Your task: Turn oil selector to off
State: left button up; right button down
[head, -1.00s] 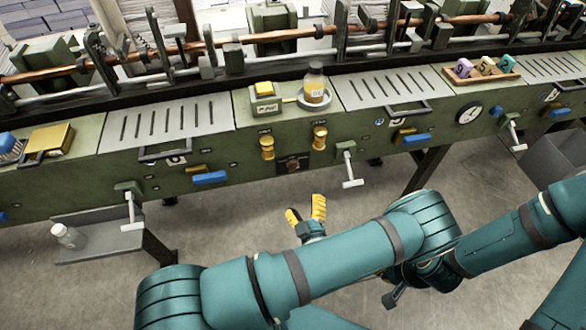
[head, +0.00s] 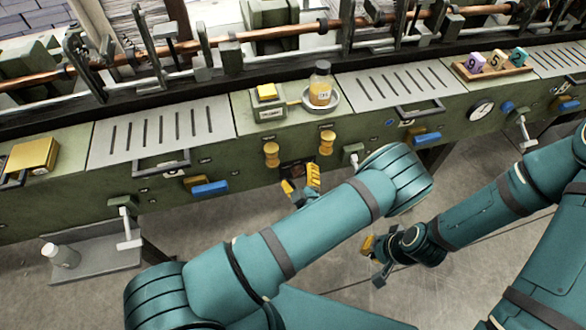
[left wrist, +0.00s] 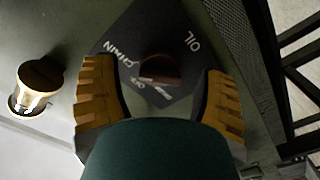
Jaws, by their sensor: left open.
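The oil selector is a dark plate with a round brown knob (left wrist: 160,70), on the green machine front. I cannot tell which way the knob points. In the head view the selector (head: 297,169) is partly hidden behind my left gripper (head: 301,186). My left gripper's yellow fingers (left wrist: 160,108) are open, one on either side of the knob, apart from it. My right gripper (head: 373,262) hangs empty over the floor, its fingers spread.
Two yellow knobs (head: 327,143) stick out above the selector. A small bottle (head: 320,84) stands on a round dish on the machine top. A white lever (head: 351,154) lies right of the selector, close to my left arm. The floor in front is clear.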

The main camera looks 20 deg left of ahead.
pick_arm(q)
jog(key=shift+w+a, duration=0.15)
jog(key=shift+w, duration=0.1)
jog(key=shift+c, duration=0.2)
jog(key=c, duration=1.1)
jog(key=shift+c, duration=0.2)
jog(key=shift+n, duration=0.3)
jog(key=n, duration=0.4)
jog(key=shift+n+p, duration=0.3)
jog(key=shift+p, duration=0.1)
jog(key=shift+n+p, duration=0.35)
jog(key=shift+n, duration=1.95)
